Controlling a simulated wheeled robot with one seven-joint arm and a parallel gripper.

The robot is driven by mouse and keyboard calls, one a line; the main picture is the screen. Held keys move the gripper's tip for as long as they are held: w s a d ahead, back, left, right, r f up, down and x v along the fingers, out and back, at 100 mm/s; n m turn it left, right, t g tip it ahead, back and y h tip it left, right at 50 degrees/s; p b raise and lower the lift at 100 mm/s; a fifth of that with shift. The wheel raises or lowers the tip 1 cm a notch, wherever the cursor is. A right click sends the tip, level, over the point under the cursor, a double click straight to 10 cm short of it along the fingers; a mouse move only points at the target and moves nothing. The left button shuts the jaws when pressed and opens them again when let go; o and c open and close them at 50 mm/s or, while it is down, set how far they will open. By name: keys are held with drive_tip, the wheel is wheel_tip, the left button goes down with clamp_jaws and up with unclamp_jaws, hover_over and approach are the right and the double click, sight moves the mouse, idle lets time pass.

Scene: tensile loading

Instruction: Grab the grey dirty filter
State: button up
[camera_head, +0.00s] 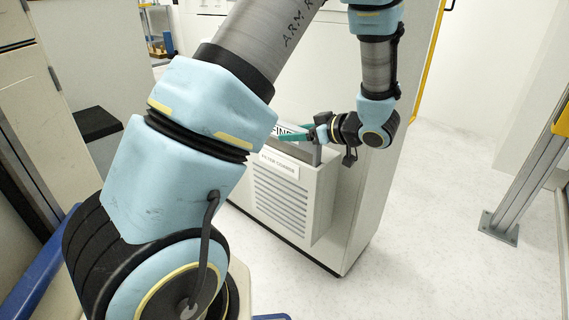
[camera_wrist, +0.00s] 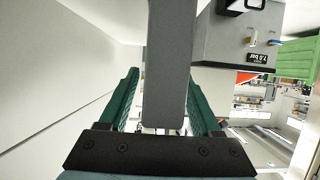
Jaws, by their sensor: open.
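My gripper (camera_head: 291,137) reaches leftward over the top of a white housing (camera_head: 322,190) in the head view; its teal fingers show side-on there. In the wrist view, the two teal fingers are apart, with a flat grey bar (camera_wrist: 168,70) running down the picture between them. The bar overlaps part of the right finger, and no closed grip on it shows. It looks like part of the grey filter, though its dirt cannot be made out. In the head view, a small grey upright piece (camera_head: 317,152) stands just below my gripper, at the housing's top.
The housing has a louvred front (camera_head: 281,203) and a "FILTER COARSE" label (camera_head: 279,165). A second label, partly hidden, ends in "FINE" (camera_head: 284,129). A tall white cabinet stands directly behind. A metal post (camera_head: 520,170) stands at right. The pale floor (camera_head: 440,230) between is clear.

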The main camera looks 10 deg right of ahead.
clamp_jaws()
idle(0.4)
idle(0.9)
